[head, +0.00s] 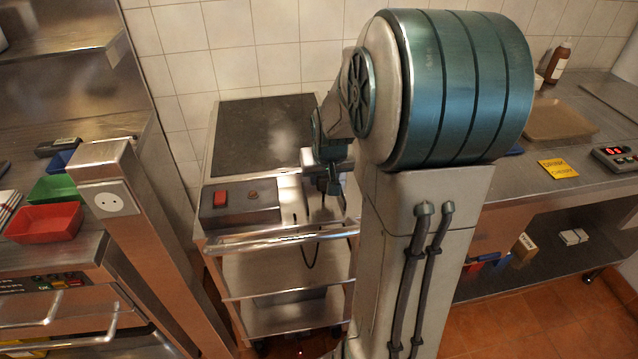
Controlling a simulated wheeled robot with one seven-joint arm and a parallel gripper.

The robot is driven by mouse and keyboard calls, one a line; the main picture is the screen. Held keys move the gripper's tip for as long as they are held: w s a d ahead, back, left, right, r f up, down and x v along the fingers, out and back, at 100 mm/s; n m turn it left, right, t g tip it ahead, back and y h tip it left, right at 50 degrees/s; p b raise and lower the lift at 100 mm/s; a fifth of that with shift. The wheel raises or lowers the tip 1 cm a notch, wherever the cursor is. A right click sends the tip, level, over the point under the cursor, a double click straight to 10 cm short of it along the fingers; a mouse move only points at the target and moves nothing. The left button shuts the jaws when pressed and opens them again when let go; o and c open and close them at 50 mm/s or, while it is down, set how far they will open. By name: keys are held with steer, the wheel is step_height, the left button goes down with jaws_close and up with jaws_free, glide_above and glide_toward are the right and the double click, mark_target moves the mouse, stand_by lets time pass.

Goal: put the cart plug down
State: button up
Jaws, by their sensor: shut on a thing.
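The cart (290,232) is a steel trolley with a dark hotplate top (262,135) and a front panel with a red switch (220,198). My gripper (333,182) is over the right part of the cart's front panel, partly hidden by my own arm. It is shut on a small dark thing, which appears to be the cart plug (333,188); its outline is hard to make out. A black cable (309,258) hangs in a loop below, in front of the cart's shelves.
A white wall socket (107,203) sits on a steel post (150,240) left of the cart. Red (45,222) and green (55,188) trays stand on the left counter. The right counter (595,110) holds a tan tray (560,122), a yellow card (557,168) and a bottle (558,62).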

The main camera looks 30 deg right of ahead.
mark_target(323, 189)
steer(key=shift+w+f, duration=0.15)
steer(key=shift+f, duration=1.95)
steer(key=shift+f, duration=0.15)
steer(key=o, duration=0.8)
steer(key=shift+c, duration=0.2)
